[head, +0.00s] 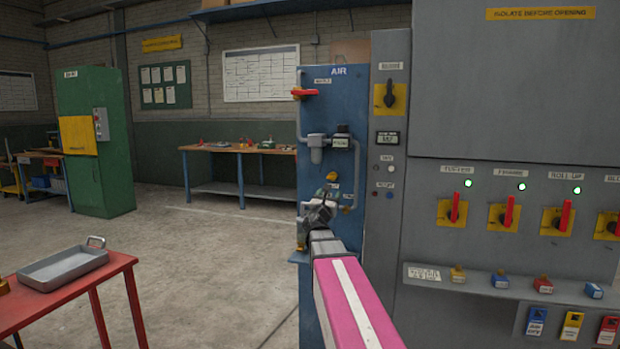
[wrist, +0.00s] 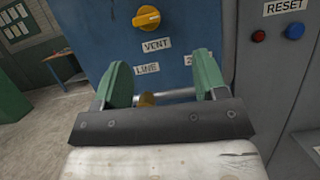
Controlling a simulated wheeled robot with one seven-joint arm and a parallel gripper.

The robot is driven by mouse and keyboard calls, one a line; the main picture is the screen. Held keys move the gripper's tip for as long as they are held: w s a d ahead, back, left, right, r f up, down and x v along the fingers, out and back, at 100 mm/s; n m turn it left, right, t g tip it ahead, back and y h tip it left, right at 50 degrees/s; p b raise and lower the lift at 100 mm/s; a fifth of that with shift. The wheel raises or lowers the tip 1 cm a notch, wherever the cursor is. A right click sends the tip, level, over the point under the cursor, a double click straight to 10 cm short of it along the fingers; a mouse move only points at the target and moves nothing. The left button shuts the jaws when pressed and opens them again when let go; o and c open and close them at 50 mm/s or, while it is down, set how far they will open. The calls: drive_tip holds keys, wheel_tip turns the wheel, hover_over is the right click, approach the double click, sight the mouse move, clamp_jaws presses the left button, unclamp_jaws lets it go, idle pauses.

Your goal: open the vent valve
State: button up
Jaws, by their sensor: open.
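The vent valve (wrist: 146,18) is a small orange-yellow knob on the blue air panel (wrist: 100,28), above a label reading VENT. In the head view the yellow knob (head: 331,176) shows just above my gripper (head: 323,196). In the wrist view my gripper (wrist: 163,75) has two green fingers spread wide apart, with nothing held. The knob lies ahead of and above the fingertips, apart from them. A horizontal pipe (wrist: 178,93) and a brass fitting (wrist: 147,99) show between and behind the fingers. The arm hides the lower panel in the head view.
On the air panel are a red handle (head: 305,93) and a grey filter (head: 316,148). Right stands a grey cabinet (head: 505,255) with several red-handled switches. A red table (head: 70,290) with a metal tray (head: 62,270) is at left. The floor between is clear.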

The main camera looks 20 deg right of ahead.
sight(332, 176)
drive_tip(key=shift+n+t, duration=0.4)
drive_tip(key=shift+n, duration=0.2)
drive_tip(key=x, duration=0.3)
drive_tip(key=a+x, duration=0.1)
drive_tip(key=x, duration=0.7)
drive_tip(key=shift+w+a+r, duration=0.1)
drive_tip(key=shift+w+r, duration=0.05)
drive_tip(key=shift+w, duration=0.3)
drive_tip(key=shift+y, duration=0.3)
drive_tip(key=c, duration=0.9)
